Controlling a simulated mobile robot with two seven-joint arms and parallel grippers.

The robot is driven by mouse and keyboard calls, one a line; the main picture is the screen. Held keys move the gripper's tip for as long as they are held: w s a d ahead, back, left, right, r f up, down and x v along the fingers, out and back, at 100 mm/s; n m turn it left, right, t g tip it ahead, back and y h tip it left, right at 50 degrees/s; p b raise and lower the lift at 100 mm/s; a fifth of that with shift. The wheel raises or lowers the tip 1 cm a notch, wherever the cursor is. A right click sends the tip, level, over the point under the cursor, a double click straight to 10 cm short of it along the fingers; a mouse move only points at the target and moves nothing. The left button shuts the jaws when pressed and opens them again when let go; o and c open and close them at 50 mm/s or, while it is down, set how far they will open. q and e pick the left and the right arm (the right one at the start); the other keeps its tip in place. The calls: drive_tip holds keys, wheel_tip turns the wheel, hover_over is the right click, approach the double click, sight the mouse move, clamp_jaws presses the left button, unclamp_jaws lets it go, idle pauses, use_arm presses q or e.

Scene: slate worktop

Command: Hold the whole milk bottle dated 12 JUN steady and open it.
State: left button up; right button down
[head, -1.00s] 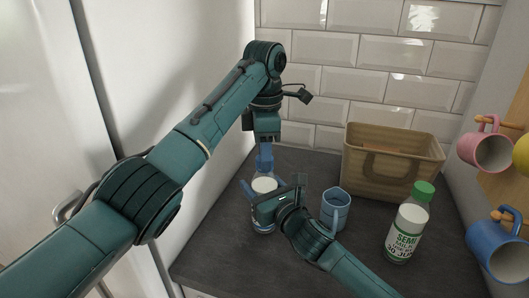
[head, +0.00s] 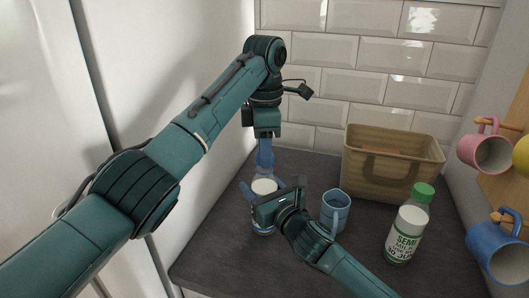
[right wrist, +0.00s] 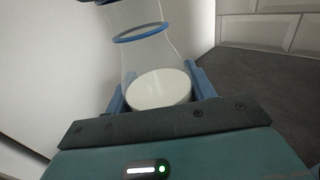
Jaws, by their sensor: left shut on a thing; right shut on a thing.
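A clear bottle with white milk in it (head: 264,186) stands upright on the worktop at centre. In the right wrist view, its round white milk surface (right wrist: 158,90) and clear neck with a blue ring (right wrist: 142,32) show. My right gripper (head: 266,192) is shut around the bottle's body, a blue finger on each side. My left gripper (head: 264,153) points down from above and is shut on the bottle's top. Its fingers hide the cap, so I cannot tell whether the cap is loose. The label and date are hidden by my right gripper.
A second milk bottle (head: 407,232) with a green cap and a SEMI label stands at right. A blue mug (head: 335,210) stands close right of my right gripper. A tan crate (head: 394,165) is behind. Pink (head: 485,152) and blue (head: 497,250) mugs hang at the right edge.

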use_arm(q)
drive_tip(key=shift+r, duration=0.4)
drive_tip(key=shift+r, duration=0.2)
drive_tip(key=shift+r, duration=1.9)
use_arm(e)
drive_tip(key=shift+c, duration=2.2)
unclamp_jaws()
